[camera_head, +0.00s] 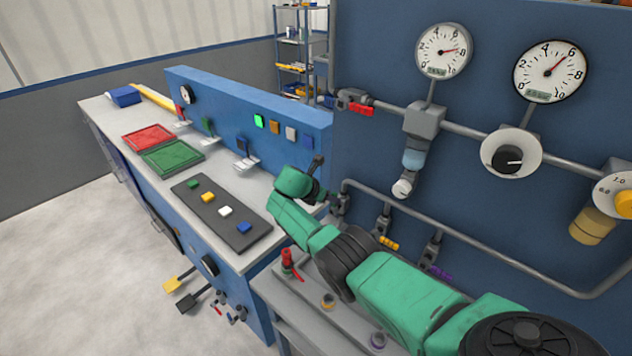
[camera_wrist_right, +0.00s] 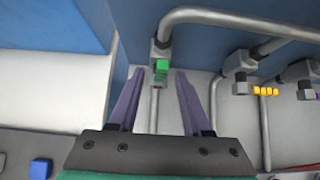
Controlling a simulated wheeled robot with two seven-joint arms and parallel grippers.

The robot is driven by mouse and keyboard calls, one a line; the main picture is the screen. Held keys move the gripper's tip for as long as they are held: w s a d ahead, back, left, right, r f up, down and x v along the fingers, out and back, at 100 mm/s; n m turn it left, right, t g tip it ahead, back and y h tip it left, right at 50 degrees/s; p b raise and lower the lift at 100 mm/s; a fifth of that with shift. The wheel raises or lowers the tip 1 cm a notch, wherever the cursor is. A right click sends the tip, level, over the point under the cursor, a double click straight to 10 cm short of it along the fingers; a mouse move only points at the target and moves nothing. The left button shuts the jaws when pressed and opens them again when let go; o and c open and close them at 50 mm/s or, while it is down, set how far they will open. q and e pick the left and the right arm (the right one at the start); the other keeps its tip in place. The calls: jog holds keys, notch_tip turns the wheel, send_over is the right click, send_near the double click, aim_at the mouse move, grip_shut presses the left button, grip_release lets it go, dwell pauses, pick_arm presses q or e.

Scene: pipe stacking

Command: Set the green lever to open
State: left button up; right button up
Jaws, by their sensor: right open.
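The green lever (camera_wrist_right: 161,67) sits on a grey valve on a vertical pipe in the right wrist view. It is short and looks nearly end-on there, so I cannot tell its setting. My right gripper (camera_wrist_right: 160,75) is open, with one purple-grey finger on each side of the lever, at about the level of the fingertips. I see no clear contact. My left gripper is out of view.
To the right are a yellow lever (camera_head: 388,243) and a purple lever (camera_head: 440,272) on neighbouring valves. A grey pipe (camera_wrist_right: 240,20) bends over the green lever. A blue panel (camera_head: 250,108) stands at left. A red lever (camera_head: 360,108) is higher up.

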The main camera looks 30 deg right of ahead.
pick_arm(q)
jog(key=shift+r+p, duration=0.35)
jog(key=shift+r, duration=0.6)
pick_arm(e)
jog(key=v, duration=1)
jog(key=shift+a+r, duration=0.25)
jog(key=shift+a, duration=0.05)
jog(key=shift+s, duration=0.1)
